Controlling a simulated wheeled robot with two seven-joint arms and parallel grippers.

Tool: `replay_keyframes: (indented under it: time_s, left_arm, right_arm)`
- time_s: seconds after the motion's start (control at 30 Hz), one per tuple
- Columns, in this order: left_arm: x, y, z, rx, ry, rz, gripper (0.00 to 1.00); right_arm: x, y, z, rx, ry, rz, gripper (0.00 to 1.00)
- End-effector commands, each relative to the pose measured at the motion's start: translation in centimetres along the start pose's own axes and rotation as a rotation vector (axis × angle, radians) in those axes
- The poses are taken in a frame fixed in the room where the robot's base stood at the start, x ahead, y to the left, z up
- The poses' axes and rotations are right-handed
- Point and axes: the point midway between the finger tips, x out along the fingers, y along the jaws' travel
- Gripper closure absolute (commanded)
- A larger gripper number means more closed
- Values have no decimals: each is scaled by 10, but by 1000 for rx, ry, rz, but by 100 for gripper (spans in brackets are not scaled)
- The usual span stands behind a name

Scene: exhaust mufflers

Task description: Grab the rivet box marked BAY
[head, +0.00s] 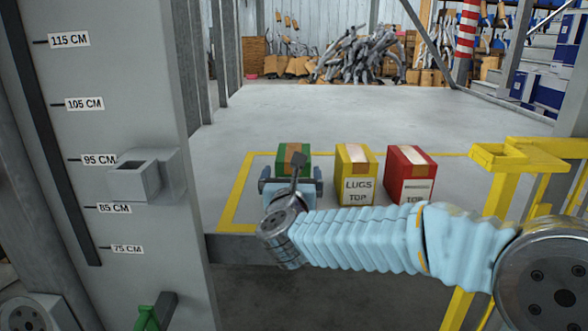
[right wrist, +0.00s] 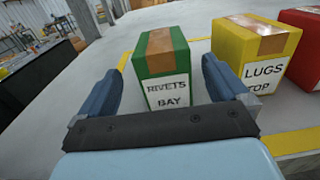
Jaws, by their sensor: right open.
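The green box with a brown tape strip (right wrist: 157,65) has a white label reading RIVETS BAY in the right wrist view. In the head view the green box (head: 283,154) is at the left end of a row of three, partly hidden behind my right gripper (head: 290,180). My right gripper is open and empty. In the right wrist view its two blue fingers (right wrist: 160,82) are spread to either side of the green box's near face, with the box standing beyond them. My left gripper is not in view.
A yellow box (head: 356,165) marked LUGS TOP stands close to the right, then a red box (head: 409,170). They stand on a grey surface inside a yellow line. A grey post (head: 135,220) with height marks rises at left, a yellow rail (head: 500,160) at right.

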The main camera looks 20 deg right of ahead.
Motion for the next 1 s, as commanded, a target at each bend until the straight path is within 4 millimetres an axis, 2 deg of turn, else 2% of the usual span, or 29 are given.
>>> replay_keyframes:
  time_s: [0.1, 0.2, 0.43, 0.7, 0.8, 1.0]
  left_arm:
    - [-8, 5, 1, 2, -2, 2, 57]
    - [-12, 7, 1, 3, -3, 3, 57]
    - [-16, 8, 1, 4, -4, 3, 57]
    - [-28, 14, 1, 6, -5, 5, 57]
    - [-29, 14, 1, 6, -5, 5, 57]
    - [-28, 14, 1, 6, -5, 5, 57]
  right_arm:
    - [27, 0, 2, -1, 2, -2, 0]
    - [44, 0, 2, -1, 2, -1, 0]
    - [65, 0, 1, -1, 1, 0, 0]
    - [107, 0, 2, -2, 1, 0, 0]
    - [113, 0, 1, -2, 0, 0, 0]
    - [114, 0, 0, -2, 0, 0, 0]
